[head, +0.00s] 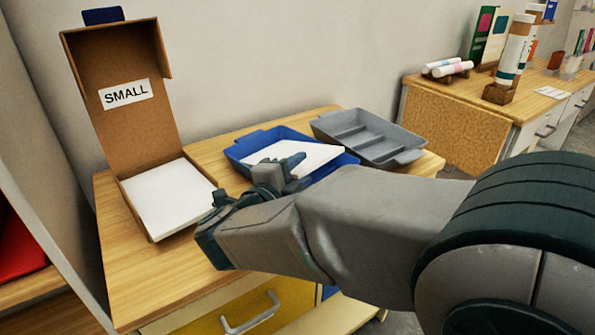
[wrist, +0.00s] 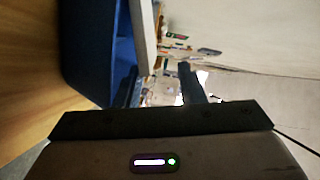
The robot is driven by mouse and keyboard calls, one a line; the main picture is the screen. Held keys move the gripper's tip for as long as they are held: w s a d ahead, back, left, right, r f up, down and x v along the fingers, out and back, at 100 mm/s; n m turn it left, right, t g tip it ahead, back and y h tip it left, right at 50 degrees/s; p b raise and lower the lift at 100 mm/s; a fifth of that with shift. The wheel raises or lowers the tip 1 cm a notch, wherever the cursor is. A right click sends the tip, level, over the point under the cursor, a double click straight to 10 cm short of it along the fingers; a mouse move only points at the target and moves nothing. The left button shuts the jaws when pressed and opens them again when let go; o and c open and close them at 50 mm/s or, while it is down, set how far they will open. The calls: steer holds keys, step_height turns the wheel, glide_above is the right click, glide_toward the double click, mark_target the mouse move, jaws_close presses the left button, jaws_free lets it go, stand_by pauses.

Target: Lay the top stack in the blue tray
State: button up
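The blue tray (head: 242,147) is on the wooden table, left of a grey tray. A white stack (head: 290,152) lies in it, and its right end looks level with the rim; I cannot tell if it lies flat. My gripper (head: 287,173) is at the tray's near side, partly hiding tray and stack. In the wrist view the gripper (wrist: 161,82) has its fingers apart with a clear gap between them. The stack's edge (wrist: 144,35) is just beyond the left finger, with the blue tray (wrist: 95,50) beside it. Another white stack (head: 168,197) lies in the open cardboard box marked SMALL.
The cardboard box (head: 128,100) stands at the table's left with its lid upright. The empty grey tray (head: 365,140) is close on the blue tray's right. Bare tabletop (head: 150,270) shows in front of the box. A second table (head: 450,125) stands at the right.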

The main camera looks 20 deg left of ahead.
steer(key=o, duration=0.4)
steer(key=shift+f, duration=0.1)
steer(key=shift+d, duration=0.1)
steer(key=s+d+r, duration=0.1)
steer(key=d, duration=0.1)
steer(key=s+d, duration=0.1)
steer(key=d, duration=0.2)
steer(key=s+d+r, duration=0.1)
steer(key=s+d, duration=0.1)
steer(key=shift+s+d+r, duration=0.1)
steer(key=shift+d+r, duration=0.1)
steer(key=shift+r, duration=0.1)
steer(key=shift+s+d+r+p, duration=0.25)
steer(key=shift+d+r+p, duration=0.2)
steer(key=shift+r+p, duration=0.45)
steer(key=shift+s+d+r+p, duration=0.2)
steer(key=shift+d+r+p, duration=0.2)
steer(key=shift+r+p, duration=0.45)
steer(key=shift+s+d+r+p, duration=0.25)
steer(key=shift+d+r+p, duration=0.25)
steer(key=shift+r, duration=0.7)
steer(key=shift+a, duration=0.1)
